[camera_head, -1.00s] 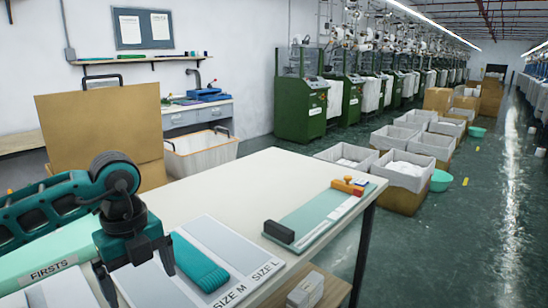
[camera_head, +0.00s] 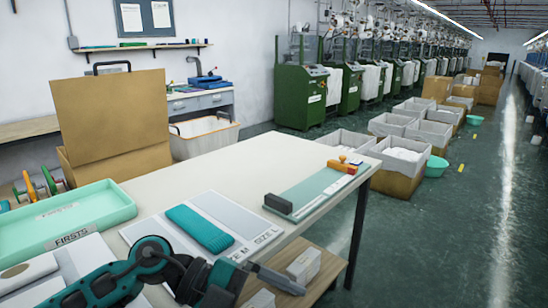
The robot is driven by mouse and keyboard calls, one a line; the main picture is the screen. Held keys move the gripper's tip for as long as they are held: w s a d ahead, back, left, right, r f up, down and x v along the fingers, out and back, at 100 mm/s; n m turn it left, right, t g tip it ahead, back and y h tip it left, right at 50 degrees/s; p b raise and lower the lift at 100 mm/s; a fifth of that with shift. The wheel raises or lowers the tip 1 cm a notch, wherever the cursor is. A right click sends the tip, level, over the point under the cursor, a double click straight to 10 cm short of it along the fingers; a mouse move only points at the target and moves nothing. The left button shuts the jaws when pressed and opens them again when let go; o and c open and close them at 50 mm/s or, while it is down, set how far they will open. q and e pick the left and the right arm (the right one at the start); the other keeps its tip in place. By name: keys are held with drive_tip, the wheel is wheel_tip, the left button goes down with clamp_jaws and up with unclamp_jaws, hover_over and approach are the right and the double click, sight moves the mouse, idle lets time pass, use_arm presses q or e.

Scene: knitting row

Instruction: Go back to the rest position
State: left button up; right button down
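My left gripper (camera_head: 272,279) is low in the view, in front of the SIZE M and SIZE L board. One grey finger shows, pointing right; the other is not clear, so I cannot tell how far it is open. I see nothing held in it. A teal knitted piece (camera_head: 200,229) lies flat on the grey size board (camera_head: 237,212), apart from the gripper. My arm hides part of the board's front edge. My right gripper is not in view.
A mint FIRSTS tray (camera_head: 65,222) stands at the left of the white table (camera_head: 265,155). A teal board with a black block (camera_head: 278,203) and an orange-handled tool (camera_head: 343,164) lies at the right. White boxes (camera_head: 303,264) sit on a lower shelf. The table's back middle is clear.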

use_arm(q)
drive_tip(key=w+a+f+n+t, duration=0.1)
drive_tip(key=w+a+n+t, duration=0.2)
drive_tip(key=n+t, duration=0.65)
drive_tip(key=w+a+f+n+t, duration=0.2)
drive_tip(key=w+n+t, duration=0.1)
drive_tip(key=n+t, duration=0.65)
drive_tip(key=s+a+f+n+g+y, duration=0.2)
drive_tip(key=s+a+f+n+y, duration=0.2)
drive_tip(key=f, duration=0.7)
drive_tip(key=s+a+f+n+g+y, duration=0.2)
drive_tip(key=s+a+f+n+y, duration=0.3)
drive_tip(key=f, duration=0.6)
drive_tip(key=s+a+y, duration=0.2)
drive_tip(key=s+a, duration=0.1)
drive_tip(key=shift+s+a+g+y, duration=0.2)
drive_tip(key=shift+g+y, duration=0.1)
drive_tip(key=shift+g, duration=0.1)
